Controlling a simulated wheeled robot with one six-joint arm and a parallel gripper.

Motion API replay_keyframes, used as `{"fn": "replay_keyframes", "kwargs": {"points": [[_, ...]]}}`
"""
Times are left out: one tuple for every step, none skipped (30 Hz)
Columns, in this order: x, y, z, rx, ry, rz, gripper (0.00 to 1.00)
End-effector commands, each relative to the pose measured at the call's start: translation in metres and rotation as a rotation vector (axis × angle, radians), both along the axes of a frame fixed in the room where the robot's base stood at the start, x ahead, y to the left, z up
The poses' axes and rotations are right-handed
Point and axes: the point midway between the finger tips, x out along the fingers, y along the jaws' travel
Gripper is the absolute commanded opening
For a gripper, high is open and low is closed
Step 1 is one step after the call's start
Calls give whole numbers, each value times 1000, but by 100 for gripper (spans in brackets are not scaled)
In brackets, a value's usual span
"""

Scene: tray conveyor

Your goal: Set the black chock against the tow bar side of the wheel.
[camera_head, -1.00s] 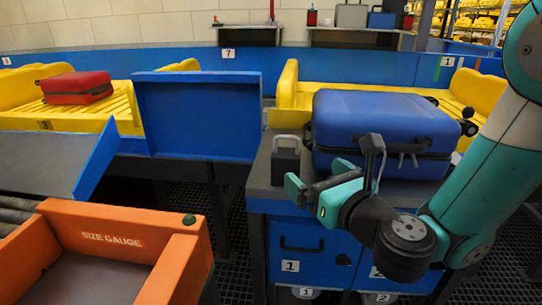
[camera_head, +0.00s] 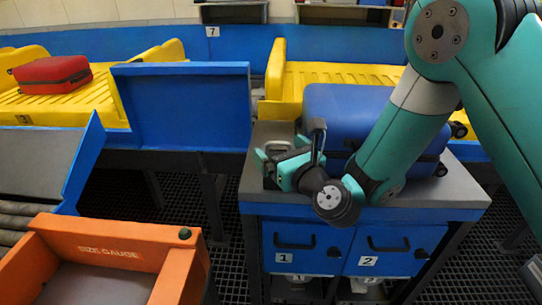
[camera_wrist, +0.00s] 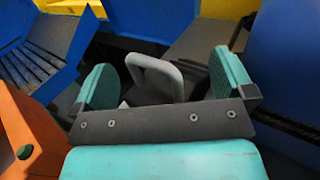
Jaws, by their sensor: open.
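The black chock (camera_head: 270,170) with a grey loop handle stands on the bench's left end, left of the blue suitcase. My gripper (camera_head: 281,152) is open at the chock, partly hiding it. In the wrist view the grey handle (camera_wrist: 157,68) rises between the two teal fingers of my gripper (camera_wrist: 165,85), with clear gaps on both sides. The chock's dark body shows behind the handle, and its lower part is hidden by the gripper. I cannot make out a tow bar or the wheel it belongs to.
The blue suitcase (camera_head: 338,106) lies close to the right of my gripper on the grey bench top (camera_head: 420,200). Blue drawers (camera_head: 300,246) are below. An orange size gauge (camera_head: 110,252) stands front left. A red suitcase (camera_head: 52,73) lies on a yellow tray (camera_head: 75,103).

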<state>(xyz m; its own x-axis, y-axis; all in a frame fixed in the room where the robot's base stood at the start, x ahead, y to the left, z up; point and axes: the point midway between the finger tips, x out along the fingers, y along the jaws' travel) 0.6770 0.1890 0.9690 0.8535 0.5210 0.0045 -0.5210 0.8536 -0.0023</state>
Motion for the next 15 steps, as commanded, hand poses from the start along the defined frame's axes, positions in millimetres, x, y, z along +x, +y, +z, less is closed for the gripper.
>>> {"fn": "replay_keyframes", "kwargs": {"points": [[0,1,-3,0,4,1,100],[-1,2,-3,0,5,3,100],[-1,3,-5,-1,7,5,100],[-1,4,-6,-1,6,6,98],[-1,5,-6,-1,6,7,91],[-2,5,-6,1,6,8,82],[-2,6,-6,0,6,9,75],[-2,6,-6,0,6,9,68],[-2,6,-6,0,6,10,59],[-2,6,-5,0,6,10,52],[-2,6,-5,0,5,10,45],[-2,6,-5,0,5,10,36],[-2,6,-5,0,5,10,29],[-2,6,-4,1,3,10,25],[-2,6,-4,1,3,10,16]]}}
